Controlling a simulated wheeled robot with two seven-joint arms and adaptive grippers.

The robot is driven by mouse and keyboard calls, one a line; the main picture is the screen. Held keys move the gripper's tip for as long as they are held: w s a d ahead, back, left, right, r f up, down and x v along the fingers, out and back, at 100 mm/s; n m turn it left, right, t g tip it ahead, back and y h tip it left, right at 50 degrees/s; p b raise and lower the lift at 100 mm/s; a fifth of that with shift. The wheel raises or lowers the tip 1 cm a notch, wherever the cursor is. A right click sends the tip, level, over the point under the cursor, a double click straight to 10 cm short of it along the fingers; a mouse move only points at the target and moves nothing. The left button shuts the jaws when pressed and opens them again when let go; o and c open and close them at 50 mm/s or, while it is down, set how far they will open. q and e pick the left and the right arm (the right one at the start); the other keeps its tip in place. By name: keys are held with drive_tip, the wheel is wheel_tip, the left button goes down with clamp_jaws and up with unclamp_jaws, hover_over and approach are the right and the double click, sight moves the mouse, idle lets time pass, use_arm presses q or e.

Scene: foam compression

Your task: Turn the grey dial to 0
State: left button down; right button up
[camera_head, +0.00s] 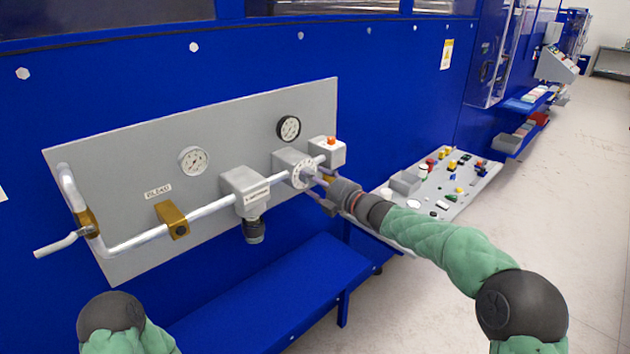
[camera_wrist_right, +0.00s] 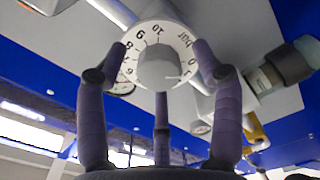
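The grey dial (camera_head: 303,173) sits on a grey block on the pipe panel, with a white scale ring. In the right wrist view, its round grey knob (camera_wrist_right: 157,68) shows inside a ring marked "10", "9", "bar" and "0". My right gripper (camera_head: 322,182) is at the dial. In the wrist view its three dark fingers (camera_wrist_right: 159,60) are spread around the knob, with gaps visible beside it; I see no grip on it. My left gripper is not in view; only part of my left arm shows at the bottom left.
The grey panel (camera_head: 130,165) carries a bent pipe, a white gauge (camera_head: 194,161), a black gauge (camera_head: 289,129), a regulator (camera_head: 247,192) and a box with an orange button (camera_head: 331,147). A blue bench (camera_head: 275,290) lies below. A board of coloured controls (camera_head: 445,190) stands to the right.

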drive_tip(key=shift+r, duration=0.2)
drive_tip(key=v, duration=1.2)
